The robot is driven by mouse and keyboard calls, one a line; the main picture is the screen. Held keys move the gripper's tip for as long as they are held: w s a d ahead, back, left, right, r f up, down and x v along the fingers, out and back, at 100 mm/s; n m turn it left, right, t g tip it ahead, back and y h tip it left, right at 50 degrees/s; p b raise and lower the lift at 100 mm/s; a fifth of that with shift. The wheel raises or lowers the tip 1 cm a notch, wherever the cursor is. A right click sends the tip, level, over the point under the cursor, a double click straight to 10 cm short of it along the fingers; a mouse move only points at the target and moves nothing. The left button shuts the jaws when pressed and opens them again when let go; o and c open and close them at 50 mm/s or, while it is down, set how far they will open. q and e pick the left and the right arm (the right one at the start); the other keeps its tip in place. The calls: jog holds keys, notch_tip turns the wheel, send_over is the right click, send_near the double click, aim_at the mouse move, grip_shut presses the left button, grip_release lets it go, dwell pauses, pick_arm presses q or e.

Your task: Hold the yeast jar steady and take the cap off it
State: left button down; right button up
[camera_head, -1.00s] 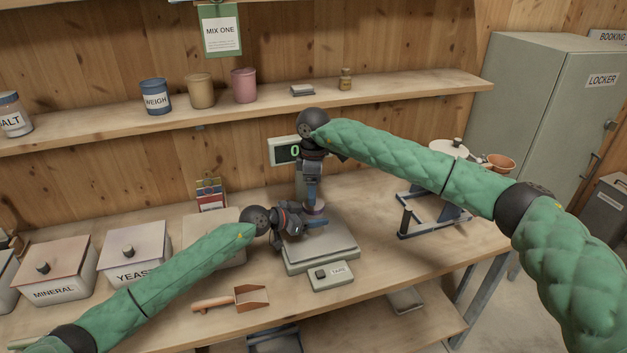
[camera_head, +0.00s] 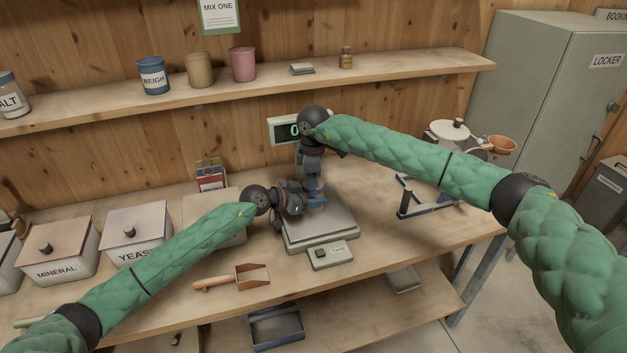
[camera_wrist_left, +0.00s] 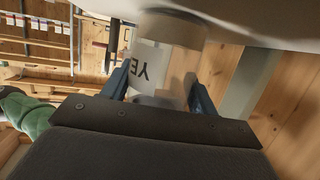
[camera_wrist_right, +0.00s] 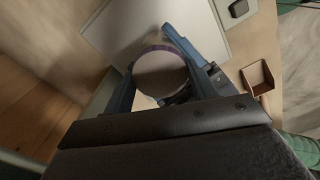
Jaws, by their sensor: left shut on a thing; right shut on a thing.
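The yeast jar is at the weighing scale (camera_head: 335,232), mostly hidden by my grippers in the head view. The left wrist view shows its clear side and white label starting "YE" (camera_wrist_left: 148,68), upside down in the picture. My left gripper (camera_head: 305,201) is shut on the jar's side, one blue finger on each side. My right gripper (camera_head: 314,186) comes down from above and is shut on the cap. The round cap (camera_wrist_right: 160,75), with a purple rim, sits between its fingers in the right wrist view. Whether the jar touches the scale pan is unclear.
A scoop (camera_head: 240,278) lies in front. Lidded mineral (camera_head: 55,262) and yeast (camera_head: 137,230) bins stand left. A blue frame (camera_head: 425,195) and lidded pot (camera_head: 449,133) are at right. The shelf (camera_head: 220,95) behind holds cups.

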jog(key=n, duration=0.4)
jog(key=shift+r, duration=0.1)
jog(key=n, duration=0.4)
jog(key=shift+w, duration=0.1)
jog(key=n, duration=0.4)
jog(key=shift+d+n, duration=0.1)
jog(key=shift+n, duration=0.2)
jog(key=n, duration=0.4)
jog(key=o, duration=1.1)
